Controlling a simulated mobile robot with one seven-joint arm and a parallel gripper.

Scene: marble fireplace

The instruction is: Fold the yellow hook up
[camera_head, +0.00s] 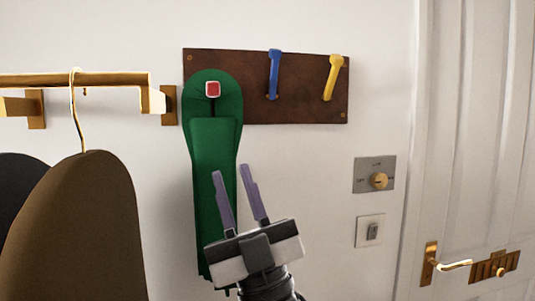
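The yellow hook (334,77) is on the right part of a dark brown wall board (260,108). Its rounded knob end is at the top and its shank slants down and left to the board. My gripper (231,177) is below and to the left of the hook, in front of a green hanging item. Its two purple fingers point up, are spread apart and hold nothing. It touches neither the hook nor the board.
A blue hook (273,75) is left of the yellow one. The green item (213,143) hangs at the board's left by a red peg (213,89). A brass rail (75,79) with a brown garment (85,230) is left. A dial plate (374,175), switch (370,231) and white door (470,130) are right.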

